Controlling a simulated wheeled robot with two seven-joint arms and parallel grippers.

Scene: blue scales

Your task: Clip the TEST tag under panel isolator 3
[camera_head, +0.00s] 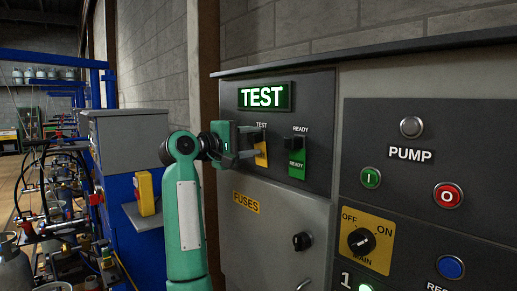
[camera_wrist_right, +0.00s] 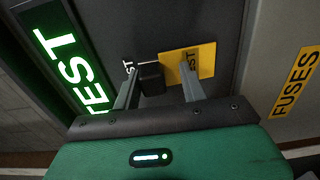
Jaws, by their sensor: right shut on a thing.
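The yellow TEST tag (camera_head: 261,154) is at the upper left of the grey panel, below the small TEST label. It also shows in the right wrist view (camera_wrist_right: 204,62), next to a black block (camera_wrist_right: 151,78) that lies between the fingers. My right gripper (camera_head: 248,146) is at the tag and shut on it; the fingers partly cover it. It also shows in the right wrist view (camera_wrist_right: 158,88). Isolator 3 cannot be made out; only a number 1 (camera_head: 346,279) shows at the bottom edge. My left gripper is not in view.
A green READY tag (camera_head: 297,164) hangs close to the right of the TEST tag. A lit TEST sign (camera_head: 264,97) is above. The FUSES door (camera_head: 275,235), the MAIN knob (camera_head: 361,241) and pump buttons (camera_head: 448,195) lie lower and right. Blue benches (camera_head: 123,200) stand left.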

